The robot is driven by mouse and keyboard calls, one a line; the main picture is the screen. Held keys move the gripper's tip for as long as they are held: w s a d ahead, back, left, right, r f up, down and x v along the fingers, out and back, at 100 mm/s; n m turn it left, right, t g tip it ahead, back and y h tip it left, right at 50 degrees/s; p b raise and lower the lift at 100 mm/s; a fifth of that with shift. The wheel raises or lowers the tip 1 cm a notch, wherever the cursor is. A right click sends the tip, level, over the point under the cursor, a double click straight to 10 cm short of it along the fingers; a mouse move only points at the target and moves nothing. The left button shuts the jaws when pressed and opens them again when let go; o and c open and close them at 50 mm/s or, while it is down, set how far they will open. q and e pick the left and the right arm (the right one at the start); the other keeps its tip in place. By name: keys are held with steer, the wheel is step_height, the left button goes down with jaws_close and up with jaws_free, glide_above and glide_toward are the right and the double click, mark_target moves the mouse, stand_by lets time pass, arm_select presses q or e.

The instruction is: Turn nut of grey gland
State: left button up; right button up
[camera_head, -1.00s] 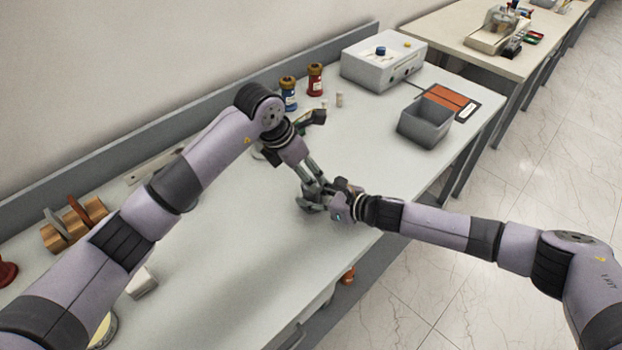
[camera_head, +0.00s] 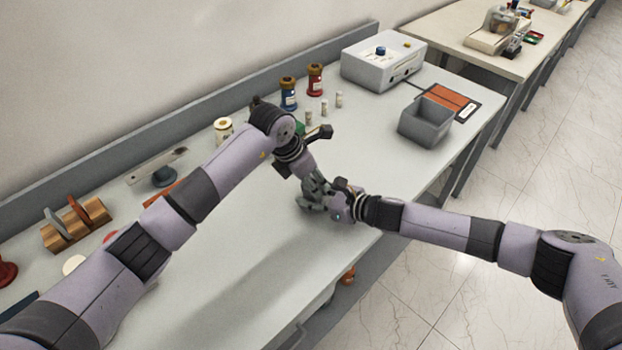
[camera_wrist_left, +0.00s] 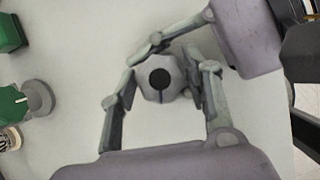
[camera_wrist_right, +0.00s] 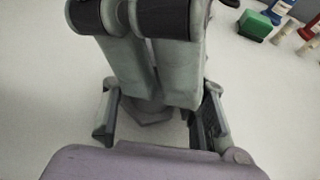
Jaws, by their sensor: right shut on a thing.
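The grey gland (camera_wrist_left: 158,92), a faceted grey piece with a round black opening, shows in the left wrist view between the fingers of both grippers. My right gripper (camera_wrist_right: 157,118) is shut on the gland, reaching it from the side. My left gripper (camera_head: 314,184) reaches down from above, its fingers apart on either side of the nut; a gap shows at its right finger. In the right wrist view the left fingers hide most of the gland. In the head view the grippers cover it.
A grey open bin (camera_head: 425,123) and a grey box with a blue knob (camera_head: 388,62) stand at the right of the table. Blue (camera_head: 288,94) and red (camera_head: 315,80) bushings stand near the back. A wooden rack (camera_head: 75,224) is at the left. The table's front edge is close.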

arm_select(q)
steer(key=c, duration=0.7)
steer(key=shift+o, duration=0.2)
steer(key=shift+n, duration=0.3)
steer(key=n+t+y, duration=0.1)
steer(key=n, duration=0.3)
steer(key=shift+d+y, duration=0.1)
steer(key=shift+y, duration=0.3)
steer(key=n+y, duration=0.1)
steer(key=n, duration=0.2)
steer(key=n+y, duration=0.1)
steer(key=n, duration=0.1)
steer(key=shift+n+t, duration=0.3)
steer(key=shift+n, duration=0.1)
steer(key=o, duration=1.2)
steer(key=shift+c, duration=0.2)
